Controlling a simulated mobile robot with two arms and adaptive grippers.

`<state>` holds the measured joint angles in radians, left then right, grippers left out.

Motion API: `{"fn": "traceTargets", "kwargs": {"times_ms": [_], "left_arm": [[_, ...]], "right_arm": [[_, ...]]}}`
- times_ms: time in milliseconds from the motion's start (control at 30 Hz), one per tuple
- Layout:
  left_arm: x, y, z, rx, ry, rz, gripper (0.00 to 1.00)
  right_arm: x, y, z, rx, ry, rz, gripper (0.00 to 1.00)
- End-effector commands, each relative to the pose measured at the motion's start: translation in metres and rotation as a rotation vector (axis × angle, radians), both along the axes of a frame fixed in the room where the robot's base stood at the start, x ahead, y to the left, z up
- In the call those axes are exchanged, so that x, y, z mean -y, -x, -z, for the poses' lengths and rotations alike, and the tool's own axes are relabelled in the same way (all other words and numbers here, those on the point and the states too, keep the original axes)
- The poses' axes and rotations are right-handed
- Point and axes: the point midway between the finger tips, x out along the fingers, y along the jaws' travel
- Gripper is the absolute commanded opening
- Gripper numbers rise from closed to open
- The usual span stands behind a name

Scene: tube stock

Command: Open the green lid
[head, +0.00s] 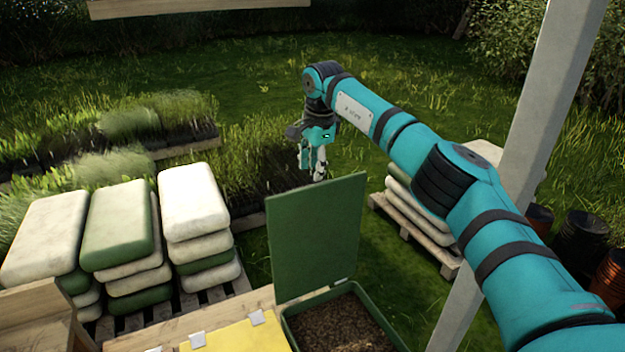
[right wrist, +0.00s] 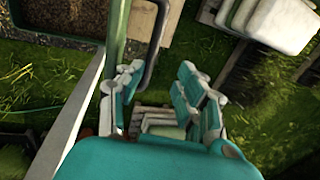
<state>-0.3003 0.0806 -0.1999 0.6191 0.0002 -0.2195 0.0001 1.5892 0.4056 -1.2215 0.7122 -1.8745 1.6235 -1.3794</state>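The green lid (head: 317,237) stands raised, close to upright, at the back edge of a green bin (head: 291,326) with brown granular contents (head: 345,328). In the right wrist view a green strip that looks like the lid's edge (right wrist: 116,35) shows above my fingers, with a dark bar-like handle (right wrist: 163,30) beside it. My right gripper (head: 312,162) is just above and behind the lid's top edge in the head view. In the right wrist view the right gripper (right wrist: 160,98) has its fingers apart with nothing between them. My left gripper is not in view.
A yellow lid (head: 238,339) lies left of the bin on a wooden frame. Stacked sacks (head: 115,225) stand on a pallet at left, more sacks (head: 415,212) at right. A grey post (head: 535,130) rises on the right, near my right arm. Grass lies behind.

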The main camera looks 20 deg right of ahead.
Motion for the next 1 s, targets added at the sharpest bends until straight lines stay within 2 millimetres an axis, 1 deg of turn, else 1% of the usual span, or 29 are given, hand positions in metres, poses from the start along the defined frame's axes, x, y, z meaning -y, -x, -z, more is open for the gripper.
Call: {"fn": "traceTargets", "kwargs": {"times_ms": [33, 100, 200, 300, 467, 1000], "left_arm": [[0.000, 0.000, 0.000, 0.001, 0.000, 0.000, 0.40], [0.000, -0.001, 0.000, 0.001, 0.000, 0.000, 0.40], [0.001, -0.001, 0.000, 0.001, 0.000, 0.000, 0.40], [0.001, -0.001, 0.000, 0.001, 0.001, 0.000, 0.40], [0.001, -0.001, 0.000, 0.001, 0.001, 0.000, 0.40], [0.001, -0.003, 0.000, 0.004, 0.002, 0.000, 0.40]], "right_arm": [[0.000, 0.001, -0.012, 0.003, 0.000, 0.000, 0.36], [0.000, 0.003, -0.025, 0.001, 0.000, 0.000, 0.36], [0.000, 0.005, -0.041, -0.002, 0.001, -0.001, 0.36], [0.000, 0.007, -0.051, -0.003, 0.001, -0.002, 0.36], [0.000, 0.008, -0.058, -0.005, 0.001, -0.002, 0.36], [0.000, 0.008, -0.058, -0.005, 0.001, -0.002, 0.36]]}}
